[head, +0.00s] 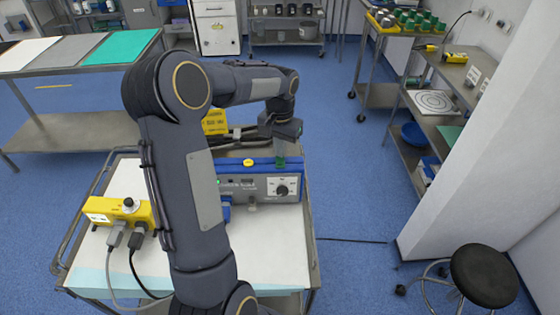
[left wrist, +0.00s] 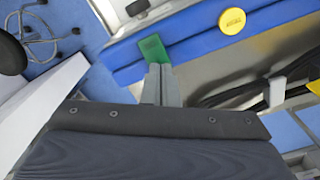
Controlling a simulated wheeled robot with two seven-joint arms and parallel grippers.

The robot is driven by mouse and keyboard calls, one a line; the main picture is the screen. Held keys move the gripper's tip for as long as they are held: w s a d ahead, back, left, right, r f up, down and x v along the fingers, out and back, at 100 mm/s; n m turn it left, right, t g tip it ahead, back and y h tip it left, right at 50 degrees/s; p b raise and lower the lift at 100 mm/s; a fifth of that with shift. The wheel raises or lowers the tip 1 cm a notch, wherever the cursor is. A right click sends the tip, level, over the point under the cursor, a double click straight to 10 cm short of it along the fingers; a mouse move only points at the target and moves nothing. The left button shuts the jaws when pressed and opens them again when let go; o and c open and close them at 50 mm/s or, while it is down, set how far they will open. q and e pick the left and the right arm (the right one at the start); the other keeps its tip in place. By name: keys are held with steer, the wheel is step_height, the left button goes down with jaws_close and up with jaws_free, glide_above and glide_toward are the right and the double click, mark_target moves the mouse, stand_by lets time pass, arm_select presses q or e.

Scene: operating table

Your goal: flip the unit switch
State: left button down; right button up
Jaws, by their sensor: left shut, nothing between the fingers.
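The unit (head: 233,188) is a blue-topped box with a grey front and a black dial (head: 282,190), standing on the cart. A flat green rectangular piece, which looks like the switch (left wrist: 152,47), is on its blue top in the left wrist view. A round yellow button (left wrist: 232,21) is beside it and also shows in the head view (head: 249,162). My left gripper (head: 280,158) points down at the unit's top. Its shut, empty fingers (left wrist: 159,70) are at the near end of the green piece; I cannot tell whether they touch. My right gripper is out of view.
A yellow box (head: 118,210) with plugged cables sits on the cart (head: 90,280) at left. Black cables and a yellow item (head: 215,121) lie behind the unit.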

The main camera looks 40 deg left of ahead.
arm_select(q)
steer(key=shift+f+b, duration=0.35)
steer(key=shift+f, duration=0.25)
steer(key=shift+r, duration=0.1)
steer(key=shift+r+p, duration=2.9)
steer(key=shift+r, duration=0.65)
steer(key=s+d+r+t+h, duration=0.1)
steer(key=s+d+r+t, duration=0.1)
steer(key=s+d+r, duration=0.6)
steer(key=s+d+f+t+h, duration=0.1)
steer(key=s+d, duration=0.4)
steer(key=s, duration=0.2)
steer(key=s+d+f+t+h, duration=0.1)
steer(key=s+d+t, duration=0.1)
steer(key=s+d, duration=0.3)
steer(key=s, duration=0.3)
steer(key=shift+d+t+h, duration=0.3)
steer(key=shift+d+h, duration=0.05)
steer(key=shift+h, duration=0.05)
